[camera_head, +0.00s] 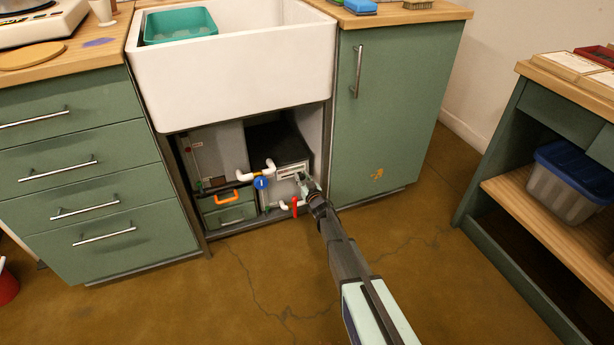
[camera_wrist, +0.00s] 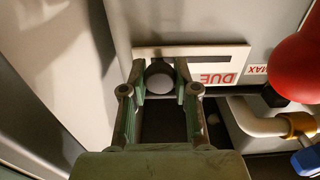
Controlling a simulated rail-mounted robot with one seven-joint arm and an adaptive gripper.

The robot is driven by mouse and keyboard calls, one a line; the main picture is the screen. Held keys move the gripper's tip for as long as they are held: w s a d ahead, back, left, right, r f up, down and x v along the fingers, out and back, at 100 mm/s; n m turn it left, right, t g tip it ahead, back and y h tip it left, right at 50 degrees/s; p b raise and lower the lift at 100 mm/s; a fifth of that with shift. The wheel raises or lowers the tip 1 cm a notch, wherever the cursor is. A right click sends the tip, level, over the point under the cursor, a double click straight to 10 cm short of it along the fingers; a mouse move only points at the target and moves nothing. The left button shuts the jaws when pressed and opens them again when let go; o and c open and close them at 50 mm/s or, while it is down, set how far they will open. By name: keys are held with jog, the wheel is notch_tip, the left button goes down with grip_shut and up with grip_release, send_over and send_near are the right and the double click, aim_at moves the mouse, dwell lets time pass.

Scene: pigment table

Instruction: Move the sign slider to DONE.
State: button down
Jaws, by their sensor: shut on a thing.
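The sign (camera_wrist: 155,51) is a pale plate on the front of a grey box in the wrist view. It has a dark slot and red letters DUE (camera_wrist: 218,78), upside down in that view. A round grey slider knob (camera_wrist: 160,82) sits between the fingertips of my gripper (camera_wrist: 162,76), which is shut on it. In the head view my gripper (camera_head: 304,180) reaches into the open space under the sink, at the sign (camera_head: 286,173). The knob is too small to make out there, and no DONE word is readable.
Under the sink are white pipes (camera_head: 243,174), a blue valve handle (camera_head: 261,183), a red handle (camera_head: 294,208) and an orange handle (camera_head: 232,195). The red handle (camera_wrist: 298,65) is close to the sign's right end in the wrist view. The floor (camera_head: 270,290) in front is clear.

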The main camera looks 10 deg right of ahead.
jog(key=shift+w+d, duration=0.2)
jog(key=c, duration=0.9)
grip_release()
jog(key=shift+d, duration=0.15)
jog(key=shift+o, duration=0.2)
jog(key=shift+s, duration=0.2)
jog(key=shift+s, duration=0.25)
jog(key=v, duration=1.1)
jog(key=shift+d, duration=0.1)
